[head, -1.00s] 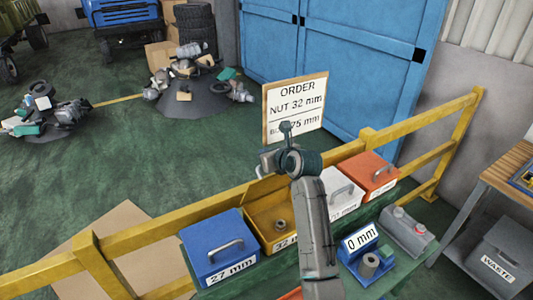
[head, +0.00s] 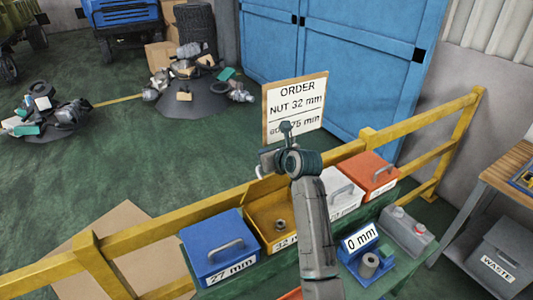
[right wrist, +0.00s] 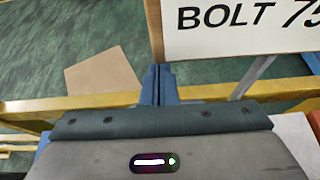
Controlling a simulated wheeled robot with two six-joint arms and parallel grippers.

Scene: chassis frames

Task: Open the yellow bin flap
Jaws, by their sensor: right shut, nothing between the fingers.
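The yellow bin (head: 262,238) stands on the green bench between the blue bin and the white bin. Its top is uncovered, and a grey nut (head: 280,224) shows inside. Its yellow flap (head: 266,187) stands raised at the back edge, partly hidden by my arm. My right gripper (head: 266,160) is above and behind the bin, near the raised flap; I cannot tell whether it touches. In the right wrist view its two fingers (right wrist: 158,84) are together and empty. My right forearm covers the bin's right side and part of its label. My left gripper is not in view.
A blue bin (head: 212,255) marked 27 mm, a white bin (head: 343,203) and an orange bin (head: 370,170) flank it. A yellow rail (head: 160,229) runs behind them. The order sign (head: 294,110) stands just beyond my gripper. A blue holder (head: 352,252) sits in front.

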